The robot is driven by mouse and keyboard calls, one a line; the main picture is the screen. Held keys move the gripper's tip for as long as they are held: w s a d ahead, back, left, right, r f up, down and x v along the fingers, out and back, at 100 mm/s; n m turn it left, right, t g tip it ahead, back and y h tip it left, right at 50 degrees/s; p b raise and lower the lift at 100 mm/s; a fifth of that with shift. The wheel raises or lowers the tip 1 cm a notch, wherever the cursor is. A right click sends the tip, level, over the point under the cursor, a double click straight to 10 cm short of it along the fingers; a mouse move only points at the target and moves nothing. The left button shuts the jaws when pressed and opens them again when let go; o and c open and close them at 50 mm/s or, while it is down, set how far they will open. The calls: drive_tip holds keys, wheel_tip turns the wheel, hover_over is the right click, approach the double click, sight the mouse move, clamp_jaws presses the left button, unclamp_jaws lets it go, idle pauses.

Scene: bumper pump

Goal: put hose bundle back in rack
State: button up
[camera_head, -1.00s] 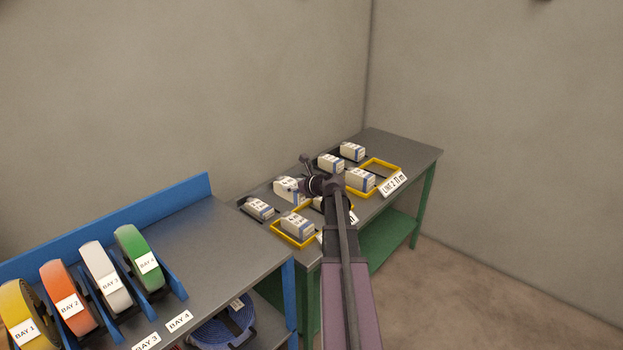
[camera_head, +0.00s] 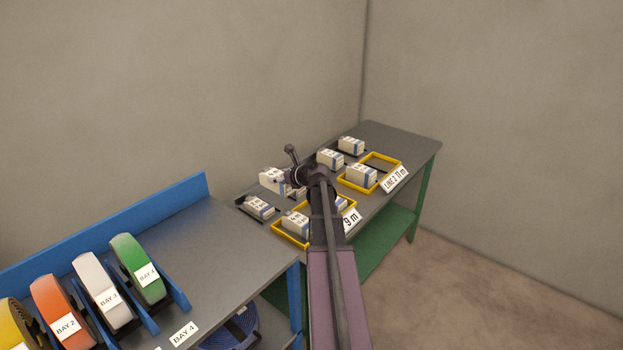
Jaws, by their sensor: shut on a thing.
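My gripper (camera_head: 291,181) is at the far end of my arm, over the back left part of the green-legged table (camera_head: 402,137). It is shut on a white block with a blue band (camera_head: 273,181), apparently just above the table; my wrist hides part of it. On the blue rack bench stand upright hose coils: yellow (camera_head: 15,325), orange (camera_head: 62,308), white (camera_head: 101,288) labelled BAY 3, and green (camera_head: 136,266) labelled BAY 4. A blue coil (camera_head: 232,331) lies below the bench top, partly cut off.
A yellow frame (camera_head: 279,233) at the table's front left holds white blocks, partly behind my arm. Another yellow frame (camera_head: 392,158), labelled LINE 2, holds one block and has an empty half. Other blocks (camera_head: 330,158) stand behind. The bench top's right part is clear.

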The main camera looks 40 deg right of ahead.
drive_tip(key=shift+s+d, duration=0.1)
drive_tip(key=shift+d, duration=0.05)
drive_tip(key=shift+s+d+f, duration=0.15)
drive_tip(key=shift+d, duration=0.15)
drive_tip(key=s+d+f+b, duration=0.1)
drive_tip(key=d+f+b, duration=0.9)
drive_tip(key=f+b, duration=0.2)
drive_tip(key=shift+s, duration=0.4)
drive_tip(key=w, duration=0.5)
drive_tip(key=w+a+f+b, duration=0.1)
drive_tip(key=w, duration=0.4)
drive_tip(key=w+a, duration=0.1)
drive_tip(key=w, duration=0.5)
drive_tip(key=shift+a+f+b, duration=0.1)
drive_tip(key=shift+f+b, duration=0.1)
drive_tip(key=shift+b, duration=0.2)
drive_tip(key=shift+f+b, duration=1.75)
drive_tip(key=shift+f, duration=0.05)
